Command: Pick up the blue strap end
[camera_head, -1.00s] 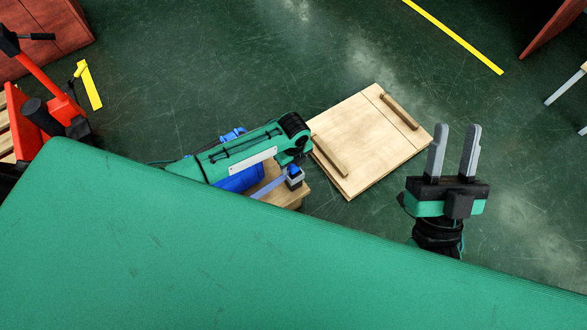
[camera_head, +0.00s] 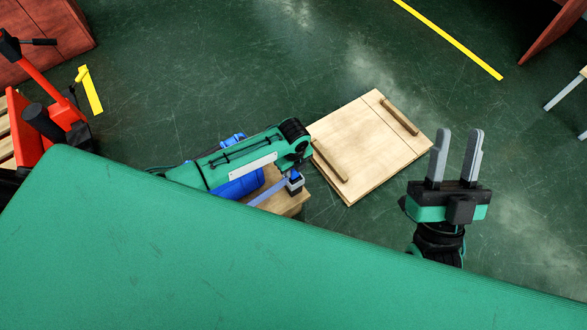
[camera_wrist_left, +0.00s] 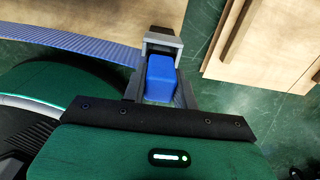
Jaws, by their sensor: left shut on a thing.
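The blue strap end (camera_wrist_left: 160,78) is a small blue block between the two grey fingers of my left gripper (camera_wrist_left: 161,88), which is shut on it. A grey metal piece (camera_wrist_left: 163,39) sits just beyond the block; I cannot tell if it is a buckle. The ribbed blue strap (camera_wrist_left: 75,45) runs off to the left in the wrist view. In the head view the strap (camera_head: 266,193) looks pale blue and leads to the small grey piece below my left arm's black joint. My right gripper (camera_head: 455,157) is open and empty, fingers pointing up.
A wooden board (camera_head: 365,140) with two dark handles lies right of my left arm. A wooden box corner (camera_head: 293,203) is under the strap. A red pallet jack (camera_head: 58,95) stands at the far left. Dark green floor around the board is clear.

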